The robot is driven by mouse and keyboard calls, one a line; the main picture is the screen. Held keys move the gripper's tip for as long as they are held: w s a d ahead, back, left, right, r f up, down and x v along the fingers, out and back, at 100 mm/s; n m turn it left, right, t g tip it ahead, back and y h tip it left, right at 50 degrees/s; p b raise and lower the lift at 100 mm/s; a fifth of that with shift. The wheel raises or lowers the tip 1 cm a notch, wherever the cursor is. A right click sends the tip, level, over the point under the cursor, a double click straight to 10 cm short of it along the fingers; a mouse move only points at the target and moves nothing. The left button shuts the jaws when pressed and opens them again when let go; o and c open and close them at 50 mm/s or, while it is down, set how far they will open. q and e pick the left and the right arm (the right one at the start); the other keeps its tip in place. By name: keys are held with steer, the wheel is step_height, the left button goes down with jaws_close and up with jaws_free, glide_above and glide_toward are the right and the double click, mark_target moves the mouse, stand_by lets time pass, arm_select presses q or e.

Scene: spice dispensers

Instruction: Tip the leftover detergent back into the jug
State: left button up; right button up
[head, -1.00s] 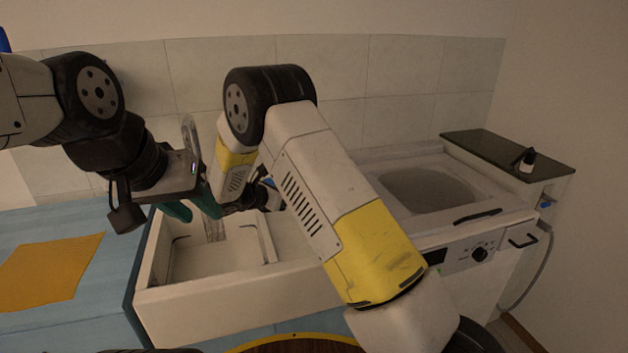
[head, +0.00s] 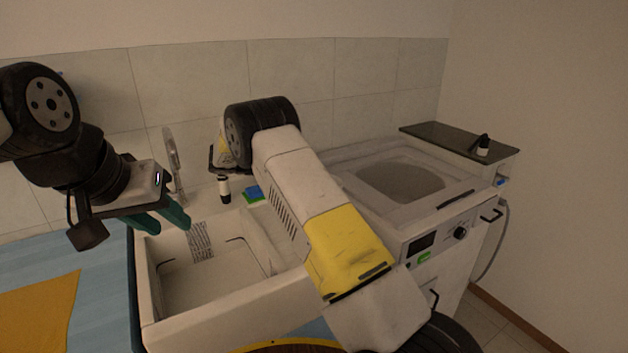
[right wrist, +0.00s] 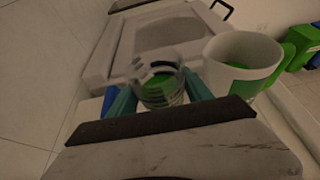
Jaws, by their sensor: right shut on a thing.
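My right gripper (right wrist: 160,97) is shut on a clear cup (right wrist: 162,88) with green contents, between its two teal fingers. The cup looks blurred in the right wrist view. Just right of it is a wide-mouthed white vessel (right wrist: 232,48) with a green patch; I cannot tell whether they touch. A green container (right wrist: 300,38) stands at the far right; I cannot tell which of these is the jug. In the head view my right gripper is hidden behind my arm. My left gripper (head: 162,219) is open and empty by the sink's back left corner.
A washing machine (head: 440,250) is at right. An orange cloth (head: 38,312) lies at left.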

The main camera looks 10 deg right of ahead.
steer(key=shift+s+r, duration=0.1)
steer(key=shift+s+d+r+m+t+y, duration=0.35)
steer(key=shift+s+m+t+y, duration=0.1)
steer(key=shift+m, duration=0.25)
steer(key=r, duration=0.2)
steer(key=s+r+m, duration=0.1)
steer(key=shift+d+r+t+y, duration=0.25)
steer(key=shift+d+r+t, duration=0.05)
steer(key=shift+r+t, duration=0.05)
steer(key=s+r+m, duration=0.1)
steer(key=d+r+m+t+y, duration=0.1)
steer(key=shift+s+d+r+t, duration=0.2)
steer(key=shift+s+r+t, duration=0.1)
steer(key=shift+s+r, duration=0.1)
steer(key=shift+s+d+r+m+t+y, duration=0.1)
steer(key=shift+s+r+m+t+y, duration=0.1)
steer(key=shift+r+m+t+y, duration=0.3)
steer(key=shift+f+m+t+y+p, duration=0.35)
steer(key=shift+f+m+t, duration=0.35)
steer(key=shift+f+m, duration=0.4)
stand_by(1.3)
steer(key=shift+s+d+r+m+t, duration=0.1)
steer(key=shift+r+m+t, duration=0.4)
steer(key=shift+m, duration=0.2)
stand_by(1.0)
